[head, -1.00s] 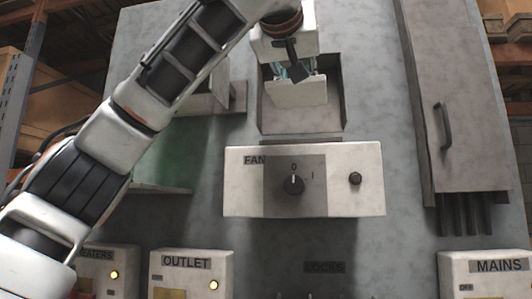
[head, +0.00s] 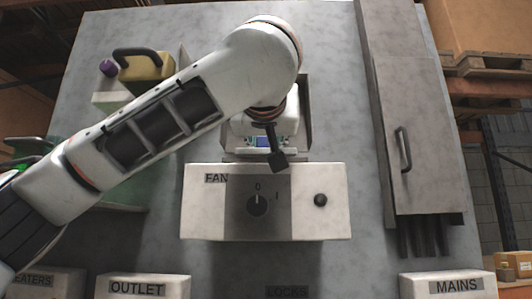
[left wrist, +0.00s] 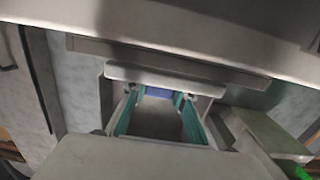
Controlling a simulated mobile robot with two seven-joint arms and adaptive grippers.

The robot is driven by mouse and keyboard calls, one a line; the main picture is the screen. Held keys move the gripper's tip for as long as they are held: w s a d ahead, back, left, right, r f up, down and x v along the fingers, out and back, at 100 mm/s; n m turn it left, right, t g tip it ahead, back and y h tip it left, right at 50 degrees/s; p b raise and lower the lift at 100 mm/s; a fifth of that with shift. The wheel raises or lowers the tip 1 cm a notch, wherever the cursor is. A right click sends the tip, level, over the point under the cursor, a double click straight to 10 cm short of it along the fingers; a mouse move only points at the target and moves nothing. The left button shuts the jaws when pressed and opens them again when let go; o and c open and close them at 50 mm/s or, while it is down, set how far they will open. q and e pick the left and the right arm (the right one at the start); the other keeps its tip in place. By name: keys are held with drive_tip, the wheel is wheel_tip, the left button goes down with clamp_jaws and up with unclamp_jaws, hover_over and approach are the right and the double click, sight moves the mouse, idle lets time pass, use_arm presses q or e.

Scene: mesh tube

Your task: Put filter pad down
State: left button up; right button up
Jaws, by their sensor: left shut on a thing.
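My left gripper (head: 263,142) is in front of the recess above the fan box, largely covered by my own wrist in the head view. In the left wrist view its teal fingers (left wrist: 158,95) reach to a thin pale slab, which I take to be the filter pad (left wrist: 165,76), seen edge-on. The gripper is shut on it. In the head view only a pale strip of the pad (head: 238,155) shows, just above the fan box. I cannot tell whether the pad touches anything. My right gripper is not in view.
The fan box (head: 330,225), with a knob and a black button, sits right below the gripper. A tall cabinet with a handle (head: 404,150) is at the right. At the left are a yellow can (head: 148,67) and a purple-capped item (head: 107,68) on a ledge, and a green-tinted shelf.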

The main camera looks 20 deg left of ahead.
use_arm(q)
drive_tip(key=shift+a+f, duration=0.1)
drive_tip(key=shift+f, duration=0.65)
drive_tip(key=shift+f+b, duration=0.2)
drive_tip(key=shift+b, duration=0.1)
drive_tip(key=o, duration=1.2)
drive_tip(key=shift+r, duration=0.1)
